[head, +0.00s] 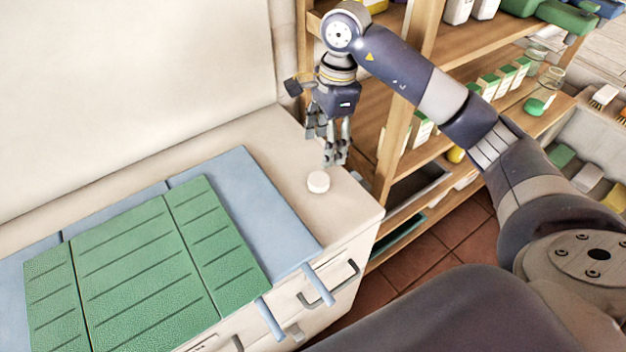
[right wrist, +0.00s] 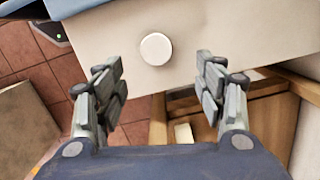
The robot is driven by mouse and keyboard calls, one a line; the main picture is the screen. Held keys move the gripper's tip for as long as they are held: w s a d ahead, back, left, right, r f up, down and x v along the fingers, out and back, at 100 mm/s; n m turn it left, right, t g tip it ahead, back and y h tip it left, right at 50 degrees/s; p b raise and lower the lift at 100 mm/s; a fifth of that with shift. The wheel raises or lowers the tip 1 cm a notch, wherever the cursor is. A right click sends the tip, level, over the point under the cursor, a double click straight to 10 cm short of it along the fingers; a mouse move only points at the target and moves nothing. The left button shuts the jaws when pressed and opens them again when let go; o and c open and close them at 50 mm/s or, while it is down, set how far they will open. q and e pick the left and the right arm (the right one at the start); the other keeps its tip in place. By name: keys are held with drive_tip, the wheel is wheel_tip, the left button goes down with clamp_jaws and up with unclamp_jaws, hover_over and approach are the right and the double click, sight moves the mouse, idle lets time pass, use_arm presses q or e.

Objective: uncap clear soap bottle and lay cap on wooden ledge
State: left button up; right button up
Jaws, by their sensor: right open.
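A small round white cap (head: 318,182) lies flat on the pale counter top (head: 347,205), near its right end. It also shows in the right wrist view (right wrist: 155,48), beyond and between the fingertips. My right gripper (head: 328,150) points down just behind the cap. It is open and empty, with its fingers apart in the right wrist view (right wrist: 162,82), and does not touch the cap. I cannot make out a clear soap bottle on the counter. No separate wooden ledge can be told apart from the wooden shelves (head: 393,135). My left gripper is out of view.
Green ribbed mats (head: 140,262) lie over blue boards (head: 245,190) on the counter's left part. The wooden shelf unit, with boxes (head: 500,80) and clear jars (head: 552,77), stands close to the right of my gripper. Counter around the cap is bare.

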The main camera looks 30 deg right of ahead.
hover_over(319, 179)
drive_tip(key=d, duration=0.1)
drive_tip(key=f, duration=0.4)
drive_tip(key=shift+w+f+p, duration=0.1)
drive_tip(key=shift+w+p, duration=0.15)
drive_tip(key=shift+p, duration=0.05)
drive_tip(key=f, duration=0.1)
drive_tip(key=f+p, duration=0.1)
drive_tip(key=f, duration=0.2)
drive_tip(key=shift+s+a+f+p, duration=0.3)
drive_tip(key=shift+a+f+p, duration=0.05)
drive_tip(key=shift+p, duration=0.05)
drive_tip(key=shift+f, duration=0.25)
drive_tip(key=c, duration=0.7)
drive_tip(key=shift+c, duration=0.5)
